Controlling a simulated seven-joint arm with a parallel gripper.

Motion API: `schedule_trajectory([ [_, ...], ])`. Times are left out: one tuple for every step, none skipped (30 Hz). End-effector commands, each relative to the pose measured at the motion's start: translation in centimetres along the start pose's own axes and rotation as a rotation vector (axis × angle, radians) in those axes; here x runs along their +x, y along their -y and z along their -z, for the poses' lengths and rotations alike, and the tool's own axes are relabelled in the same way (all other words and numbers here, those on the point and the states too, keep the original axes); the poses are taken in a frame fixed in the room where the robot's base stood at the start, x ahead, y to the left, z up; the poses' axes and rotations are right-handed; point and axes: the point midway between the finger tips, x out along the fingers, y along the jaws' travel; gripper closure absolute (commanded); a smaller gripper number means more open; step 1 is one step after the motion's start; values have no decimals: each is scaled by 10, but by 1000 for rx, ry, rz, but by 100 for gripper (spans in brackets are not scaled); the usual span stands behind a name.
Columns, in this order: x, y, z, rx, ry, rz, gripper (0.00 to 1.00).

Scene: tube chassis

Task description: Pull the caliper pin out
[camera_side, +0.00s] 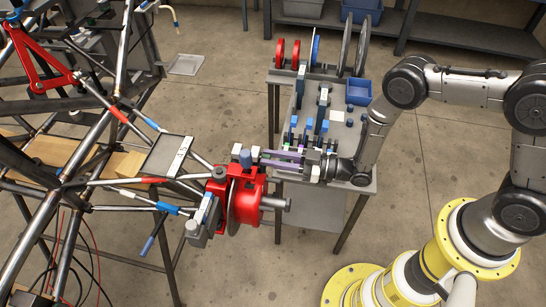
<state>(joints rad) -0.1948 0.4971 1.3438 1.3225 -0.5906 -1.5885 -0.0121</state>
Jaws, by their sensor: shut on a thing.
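The red brake caliper (248,203) sits around a grey disc (236,205) at the end of the tube chassis, left of centre. A short blue-grey upright piece, which looks like the caliper pin (245,158), stands at its top. My gripper (260,158) reaches in from the right, with its fingers pointing left above the caliper. It is shut with its tips at the pin. The grip is small in the picture, and how far the pin sits in the caliper cannot be made out.
The tube chassis (75,180) fills the left side, with bars close to the caliper. Behind my gripper stands a grey work table (335,72) with upright discs, a blue bin (359,91) and several small parts. The floor in front is clear.

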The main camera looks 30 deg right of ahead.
Motion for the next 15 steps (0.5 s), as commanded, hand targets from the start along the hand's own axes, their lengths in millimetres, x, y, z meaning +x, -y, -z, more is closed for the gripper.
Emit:
schedule_trajectory([
  [0, 1, 0, 0, -1, 2, 100],
  [0, 1, 0, 0, -1, 2, 100],
  [0, 1, 0, 0, -1, 2, 100],
  [0, 1, 0, 0, -1, 2, 100],
  [0, 1, 0, 0, -1, 2, 100],
  [-1, 0, 0, 0, -1, 2, 100],
  [-3, 0, 0, 0, 0, 1, 100],
  [-6, 0, 0, 1, 0, 0, 100],
  [-12, -1, 0, 1, 0, -2, 100],
  [-18, -1, 0, 2, 0, -2, 100],
  [-25, -1, 0, 2, 1, -3, 100],
  [-33, -1, 0, 1, 1, -4, 100],
  [-39, -2, 0, 2, 0, -4, 100],
  [-44, -2, 0, 1, 1, -4, 100],
  [-49, -2, 0, 0, 1, -4, 100],
])
